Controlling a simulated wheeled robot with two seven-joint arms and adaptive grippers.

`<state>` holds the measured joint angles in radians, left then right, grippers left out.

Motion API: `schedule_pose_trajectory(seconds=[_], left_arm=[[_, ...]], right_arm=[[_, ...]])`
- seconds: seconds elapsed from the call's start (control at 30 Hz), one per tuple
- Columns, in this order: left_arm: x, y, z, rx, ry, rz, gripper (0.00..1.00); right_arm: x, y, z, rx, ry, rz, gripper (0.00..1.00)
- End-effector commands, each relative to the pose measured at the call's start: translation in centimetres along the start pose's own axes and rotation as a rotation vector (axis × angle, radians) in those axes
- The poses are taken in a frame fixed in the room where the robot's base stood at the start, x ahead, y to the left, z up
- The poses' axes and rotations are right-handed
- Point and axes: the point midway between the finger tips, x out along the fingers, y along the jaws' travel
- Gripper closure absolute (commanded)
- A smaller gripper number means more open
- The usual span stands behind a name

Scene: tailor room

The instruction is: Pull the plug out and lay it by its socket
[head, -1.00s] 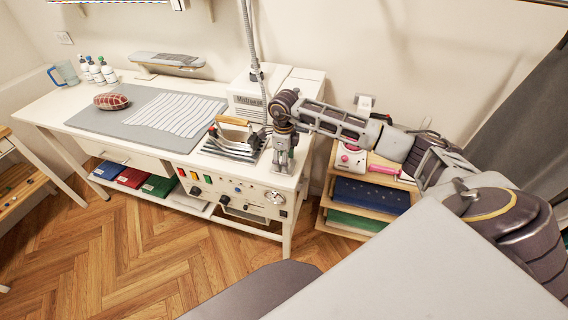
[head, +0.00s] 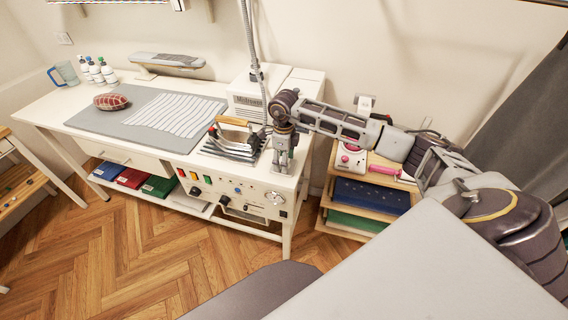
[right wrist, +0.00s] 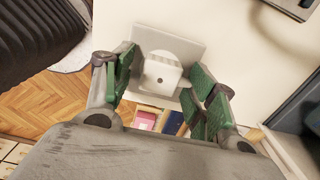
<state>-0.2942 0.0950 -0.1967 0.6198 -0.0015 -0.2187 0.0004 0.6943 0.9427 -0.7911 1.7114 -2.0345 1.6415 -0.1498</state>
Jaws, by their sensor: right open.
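A pale wall socket (head: 365,104) shows in the head view behind my right forearm, above the shelf unit. In the right wrist view, a blocky white plug (right wrist: 161,76) sits on a round face in a light grey socket plate (right wrist: 192,50). My right gripper (right wrist: 160,88) is open, with green-padded fingers on either side of the plug in that picture. I see no clear contact, and the depth between fingers and plug is hard to judge. In the head view, my right gripper (head: 284,163) hangs at the right end of the white table. My left gripper is out of view.
The white table (head: 50,112) carries an iron (head: 232,140), a white steam unit (head: 248,95), a grey mat (head: 95,122) and a striped cloth. A shelf unit (head: 345,232) with a pink-and-white machine (head: 350,160) stands right of it. Open floor (head: 130,250) lies in front.

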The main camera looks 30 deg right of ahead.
Motion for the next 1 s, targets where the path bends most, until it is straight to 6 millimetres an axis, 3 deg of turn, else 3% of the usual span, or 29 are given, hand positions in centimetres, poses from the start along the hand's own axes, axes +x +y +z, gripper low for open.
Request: schedule_pose_trajectory(seconds=[0.5, 0.93, 1.0], left_arm=[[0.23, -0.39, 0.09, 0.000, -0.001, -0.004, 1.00], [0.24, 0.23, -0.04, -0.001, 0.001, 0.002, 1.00], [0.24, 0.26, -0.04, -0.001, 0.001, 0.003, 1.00]], right_arm=[[0.02, 0.01, 0.00, 0.000, 0.000, 0.000, 0.43], [0.02, 0.00, -0.01, 0.000, 0.000, 0.000, 0.97], [0.00, -0.01, 0.00, 0.000, 0.000, 0.000, 1.00]])
